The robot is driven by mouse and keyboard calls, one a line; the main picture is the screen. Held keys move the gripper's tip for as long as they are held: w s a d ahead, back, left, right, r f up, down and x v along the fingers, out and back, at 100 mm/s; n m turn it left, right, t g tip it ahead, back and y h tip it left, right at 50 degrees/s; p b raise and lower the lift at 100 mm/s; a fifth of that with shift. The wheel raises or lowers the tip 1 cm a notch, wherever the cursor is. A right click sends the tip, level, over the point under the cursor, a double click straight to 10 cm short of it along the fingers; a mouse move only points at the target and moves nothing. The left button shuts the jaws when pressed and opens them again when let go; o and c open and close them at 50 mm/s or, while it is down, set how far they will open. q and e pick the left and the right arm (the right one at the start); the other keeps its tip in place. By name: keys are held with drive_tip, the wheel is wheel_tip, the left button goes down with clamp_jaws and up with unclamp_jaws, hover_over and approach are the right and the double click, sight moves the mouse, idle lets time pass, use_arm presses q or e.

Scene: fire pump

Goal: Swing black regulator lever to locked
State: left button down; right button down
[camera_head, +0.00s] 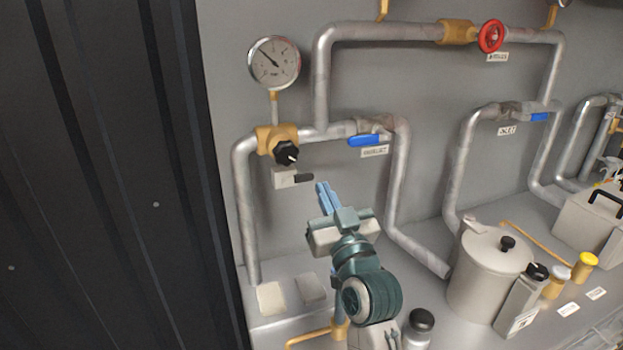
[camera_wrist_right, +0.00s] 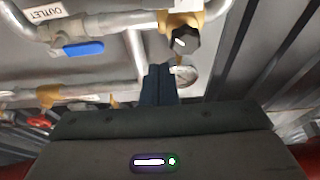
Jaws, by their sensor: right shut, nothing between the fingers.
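The regulator carries a black knob (camera_head: 286,153) with a white mark; the knob (camera_wrist_right: 185,40) also shows in the right wrist view. I cannot tell any contact. My left gripper is not in view.
A pressure gauge (camera_head: 273,62) sits above the regulator. A blue valve handle (camera_head: 366,141) labelled outlet is on the pipe to the right. A red wheel (camera_head: 491,36) is higher up. A grey pot (camera_head: 490,270) and small bottles crowd the bench; a dark ribbed panel (camera_head: 100,180) stands left.

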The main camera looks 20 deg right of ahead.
wheel_tip(320, 180, up, 3)
drive_tip(key=p, duration=0.4)
hover_over(298, 179)
drive_tip(key=s+d, duration=0.2)
drive_tip(key=s, duration=0.1)
drive_tip(key=f, duration=0.2)
drive_tip(key=w+f, duration=0.1)
drive_tip(key=f, duration=0.1)
drive_tip(key=shift+a, duration=0.15)
drive_tip(key=shift+w, duration=0.1)
drive_tip(key=shift+p, duration=0.3)
